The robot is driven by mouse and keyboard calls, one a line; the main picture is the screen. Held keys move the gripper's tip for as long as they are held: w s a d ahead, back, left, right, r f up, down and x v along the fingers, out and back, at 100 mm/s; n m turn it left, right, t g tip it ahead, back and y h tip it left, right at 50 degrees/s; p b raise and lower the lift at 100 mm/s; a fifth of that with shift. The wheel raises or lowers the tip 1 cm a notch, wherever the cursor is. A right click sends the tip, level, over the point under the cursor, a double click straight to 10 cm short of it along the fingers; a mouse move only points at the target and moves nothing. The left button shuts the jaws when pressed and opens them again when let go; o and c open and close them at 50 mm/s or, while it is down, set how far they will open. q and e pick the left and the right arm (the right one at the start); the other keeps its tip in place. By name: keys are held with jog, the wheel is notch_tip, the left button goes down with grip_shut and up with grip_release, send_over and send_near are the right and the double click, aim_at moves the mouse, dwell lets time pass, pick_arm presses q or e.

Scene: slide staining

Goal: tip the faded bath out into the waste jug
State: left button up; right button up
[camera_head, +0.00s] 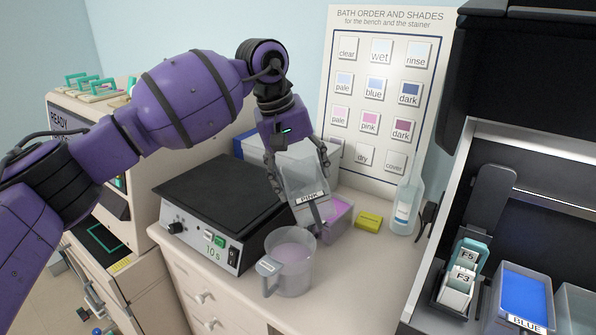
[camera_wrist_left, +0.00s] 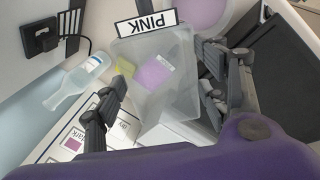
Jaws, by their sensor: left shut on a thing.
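My left gripper (camera_head: 298,185) is shut on a clear bath labelled PINK (camera_head: 304,170) and holds it in the air, tilted, its label end low. The bath looks clear, with no plain pool of liquid in it; it also fills the middle of the left wrist view (camera_wrist_left: 170,105). The waste jug (camera_head: 290,270), a clear handled jug with pale pink liquid in it, stands on the counter just below and in front of the bath. Its pink content also shows at the top of the left wrist view (camera_wrist_left: 205,12). My right gripper is not in view.
A black-topped hotplate (camera_head: 220,205) is at left. The stainer with a blue bath (camera_head: 524,298) is at right.

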pick_arm(q)
jog(key=shift+d, duration=0.15)
jog(key=shift+f, duration=0.1)
jog(key=y, duration=0.1)
jog(key=f+g+y, duration=0.1)
jog(key=y, duration=0.1)
jog(key=shift+w+d+f+g+b, duration=0.15)
jog(key=shift+d+f+g+b, duration=0.05)
jog(key=shift+d+g+b, duration=0.15)
jog(key=shift+a, duration=0.1)
jog(key=shift+a+r, duration=0.1)
jog(key=shift+a, duration=0.05)
dwell(0.5)
